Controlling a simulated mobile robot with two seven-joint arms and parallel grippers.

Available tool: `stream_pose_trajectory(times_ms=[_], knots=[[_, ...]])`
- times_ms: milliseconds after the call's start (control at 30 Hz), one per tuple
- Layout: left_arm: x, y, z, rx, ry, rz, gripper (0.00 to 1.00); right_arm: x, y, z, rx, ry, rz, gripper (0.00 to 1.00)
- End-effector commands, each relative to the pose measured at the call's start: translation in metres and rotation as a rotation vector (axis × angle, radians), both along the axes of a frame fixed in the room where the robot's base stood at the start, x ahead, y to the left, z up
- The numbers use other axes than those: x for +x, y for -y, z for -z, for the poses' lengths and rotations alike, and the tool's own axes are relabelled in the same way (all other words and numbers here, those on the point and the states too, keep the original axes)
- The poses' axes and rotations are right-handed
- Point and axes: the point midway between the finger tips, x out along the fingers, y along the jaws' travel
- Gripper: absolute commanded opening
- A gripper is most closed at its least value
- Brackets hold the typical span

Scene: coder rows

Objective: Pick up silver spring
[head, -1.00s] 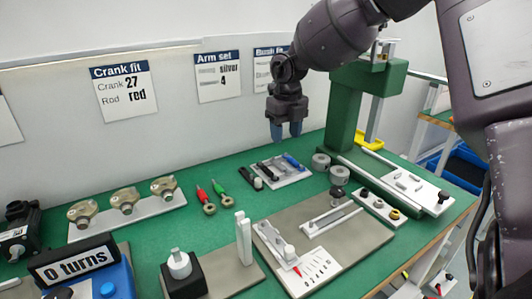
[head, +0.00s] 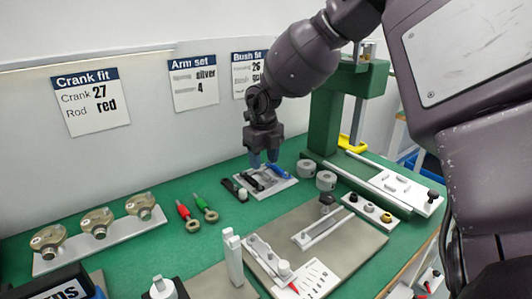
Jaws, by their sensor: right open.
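A white tray (head: 286,187) on the green bench holds several small elongated parts in a row. They look dark at the left and blue at the right (head: 280,171), with a greyish part (head: 265,178) between them that may be the silver spring. They are too small to tell the spring for certain. My right gripper (head: 263,162) points down just above the back of this tray. Its blue-tipped fingers are apart and nothing shows between them. The fingertips partly cover the tray's back edge. I cannot tell whether they touch anything. My left gripper is not in view.
A green press stand (head: 326,120) rises right of the tray. Grey round parts (head: 326,180) stand in front of it. A grey plate with fixtures (head: 350,243) lies nearer. A wall card (head: 194,84) reads "Arm set, silver, 4".

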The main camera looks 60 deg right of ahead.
Motion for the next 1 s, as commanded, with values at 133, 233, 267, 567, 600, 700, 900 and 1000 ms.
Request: stream_pose_trajectory(times_ms=[133, 233, 267, 567, 600, 700, 900, 1000], knots=[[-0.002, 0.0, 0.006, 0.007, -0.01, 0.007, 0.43, -0.004, 0.003, 0.027, 0.0, -0.01, 0.001, 0.49], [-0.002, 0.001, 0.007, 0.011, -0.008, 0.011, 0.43, -0.003, 0.002, 0.039, 0.001, -0.009, 0.0, 0.49], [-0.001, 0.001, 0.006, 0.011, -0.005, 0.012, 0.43, -0.003, 0.002, 0.04, 0.001, -0.008, 0.0, 0.49], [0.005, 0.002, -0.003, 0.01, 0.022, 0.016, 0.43, -0.003, 0.002, 0.04, 0.001, -0.002, 0.0, 0.41], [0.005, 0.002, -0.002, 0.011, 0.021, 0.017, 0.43, -0.003, 0.002, 0.04, 0.001, -0.002, 0.0, 0.35], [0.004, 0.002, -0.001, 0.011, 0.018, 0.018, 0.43, -0.003, 0.002, 0.04, 0.001, -0.002, 0.0, 0.19], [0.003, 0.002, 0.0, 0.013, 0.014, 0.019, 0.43, -0.003, 0.002, 0.04, 0.001, -0.002, 0.0, 0.0], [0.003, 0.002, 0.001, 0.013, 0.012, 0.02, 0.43, -0.003, 0.002, 0.04, 0.001, -0.002, 0.0, 0.0]])
